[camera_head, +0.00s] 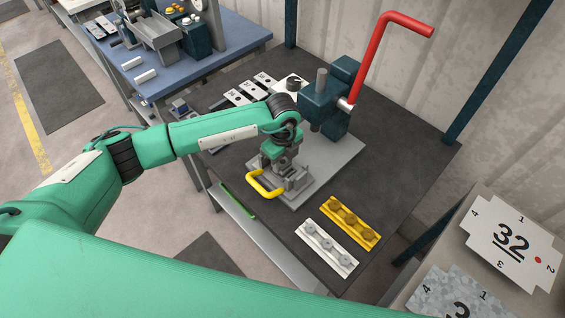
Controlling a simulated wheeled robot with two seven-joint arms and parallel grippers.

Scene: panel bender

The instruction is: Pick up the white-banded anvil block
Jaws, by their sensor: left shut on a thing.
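My left gripper (281,164) points down at the middle of the dark bench, just over a grey fixture (297,190) with a yellow U-shaped handle (263,186). The jaws are shut on a small grey block, which is mostly hidden by the gripper and blends with the fixture. I cannot make out a white band on it, or whether it is clear of the fixture. My right gripper is not in view.
A dark bender with a red lever (377,50) stands on a grey plate (343,148) close behind. Three white label cards (250,90) lie at the back left. A yellow tray (350,223) and a white tray (326,249) with several round parts sit in front.

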